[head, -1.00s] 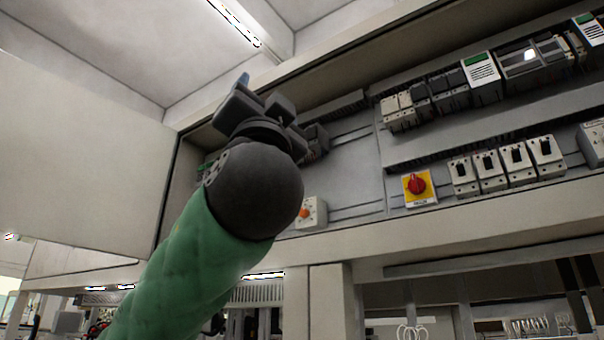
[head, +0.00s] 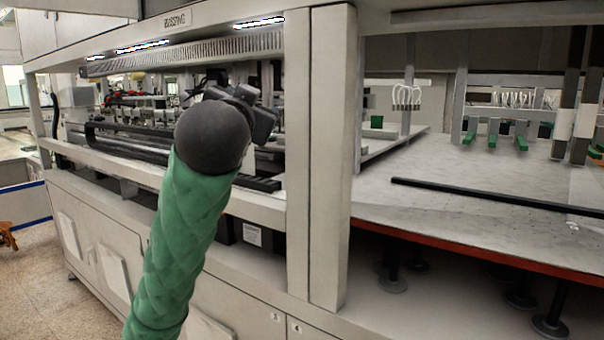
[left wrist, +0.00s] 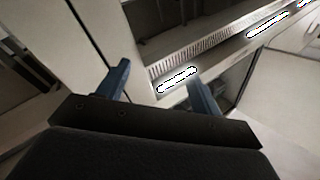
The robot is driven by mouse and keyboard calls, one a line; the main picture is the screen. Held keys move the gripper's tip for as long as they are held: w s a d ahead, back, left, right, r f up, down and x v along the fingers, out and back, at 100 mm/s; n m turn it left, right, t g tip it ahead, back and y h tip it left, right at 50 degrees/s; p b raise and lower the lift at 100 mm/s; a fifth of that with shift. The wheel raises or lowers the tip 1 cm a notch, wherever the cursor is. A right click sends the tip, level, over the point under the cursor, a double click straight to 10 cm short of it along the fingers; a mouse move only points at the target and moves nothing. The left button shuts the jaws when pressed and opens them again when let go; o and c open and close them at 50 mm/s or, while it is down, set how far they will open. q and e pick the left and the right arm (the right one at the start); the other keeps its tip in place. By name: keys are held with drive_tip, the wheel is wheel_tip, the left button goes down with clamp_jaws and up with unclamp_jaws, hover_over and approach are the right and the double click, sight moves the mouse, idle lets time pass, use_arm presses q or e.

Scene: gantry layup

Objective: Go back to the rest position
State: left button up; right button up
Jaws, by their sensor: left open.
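My left arm, in a green sleeve, rises from the bottom left of the head view. Its dark wrist hides most of the left gripper (head: 250,112), which is in front of the machine frame. In the left wrist view the left gripper (left wrist: 160,82) shows two blue fingers set wide apart. It is open, with nothing between the fingers. My right gripper is in neither view.
A pale upright post (head: 325,160) of the machine stands just right of my left arm. A large grey table (head: 460,190) with a red-orange edge lies to the right. A black bar (head: 480,195) lies on it. Open floor (head: 50,270) shows at lower left.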

use_arm(q)
drive_tip(key=s+a+f+n+g+p, duration=0.1)
drive_tip(key=s+a+f+g+p, duration=0.3)
drive_tip(key=f, duration=1.8)
drive_tip(key=s+f+n+g+b, duration=0.1)
drive_tip(key=f+g, duration=0.4)
drive_tip(key=f, duration=1.8)
drive_tip(key=s+a+f+n+g+p, duration=0.15)
drive_tip(key=s+f+g, duration=0.35)
drive_tip(key=s+f, duration=1.05)
drive_tip(key=s+f+g+p, duration=0.1)
drive_tip(key=s+f+g, duration=0.2)
drive_tip(key=s+f, duration=0.9)
drive_tip(key=s, duration=0.4)
drive_tip(key=shift+d+f+g, duration=0.3)
drive_tip(key=shift+f, duration=0.05)
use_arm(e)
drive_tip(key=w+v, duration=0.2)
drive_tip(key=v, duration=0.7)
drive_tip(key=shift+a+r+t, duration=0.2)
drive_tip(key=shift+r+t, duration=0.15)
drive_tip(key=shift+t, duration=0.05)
